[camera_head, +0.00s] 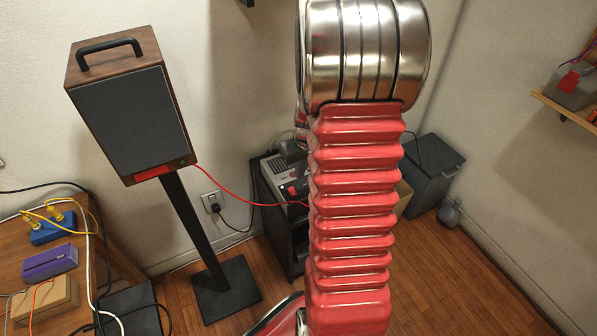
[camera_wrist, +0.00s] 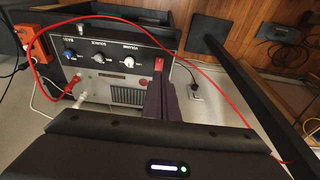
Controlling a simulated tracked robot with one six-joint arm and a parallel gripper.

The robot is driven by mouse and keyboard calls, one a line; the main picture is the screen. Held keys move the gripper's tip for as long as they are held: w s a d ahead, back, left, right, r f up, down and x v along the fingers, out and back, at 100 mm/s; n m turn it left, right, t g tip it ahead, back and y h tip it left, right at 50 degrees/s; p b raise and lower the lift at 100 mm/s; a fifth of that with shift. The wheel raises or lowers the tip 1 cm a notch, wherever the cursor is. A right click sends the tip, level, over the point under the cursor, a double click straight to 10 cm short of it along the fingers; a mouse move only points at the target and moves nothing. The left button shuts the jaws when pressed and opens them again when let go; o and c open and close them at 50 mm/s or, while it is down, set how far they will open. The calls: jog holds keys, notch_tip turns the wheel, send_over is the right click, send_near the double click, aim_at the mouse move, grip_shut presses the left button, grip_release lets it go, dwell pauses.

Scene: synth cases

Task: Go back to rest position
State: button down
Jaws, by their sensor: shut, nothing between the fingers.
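My gripper (camera_wrist: 160,84) shows in the wrist view as dark, purplish fingers, closed together with nothing visible between them. Its black body with a lit white and green indicator fills the bottom of that view. The fingers stand in front of a grey panel with several knobs; the right end of the panel (camera_wrist: 102,64) is partly covered by them. A small red part (camera_wrist: 158,64) shows right at the fingertips; I cannot tell whether they touch it. In the head view my red ribbed arm and its metal joint cover the middle, and the gripper is hidden.
A speaker (camera_head: 130,110) stands on a black post at left. A red cable (camera_head: 245,194) runs from it toward the panel unit (camera_head: 285,180). A wooden table (camera_head: 100,255) with small devices is at lower left. A shelf (camera_head: 560,105) is at right. Floor (camera_head: 470,290) is clear at lower right.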

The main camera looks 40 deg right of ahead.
dwell(0.7)
jog(key=s+a+r+n+t, duration=0.1)
jog(key=s+a+r, duration=0.3)
jog(key=a+r, duration=0.3)
jog(key=s+a+r+n+t, duration=0.1)
jog(key=s+a+r, duration=0.3)
jog(key=a+r, duration=0.4)
jog(key=s+a+r+n+t, duration=0.1)
jog(key=s+a+r, duration=0.3)
jog(key=a, duration=1.1)
notch_tip(320, 180, up, 3)
jog(key=shift+s+a+r+y, duration=0.2)
jog(key=shift+s+a+y, duration=0.15)
jog(key=shift+y, duration=0.05)
jog(key=shift+a, duration=0.15)
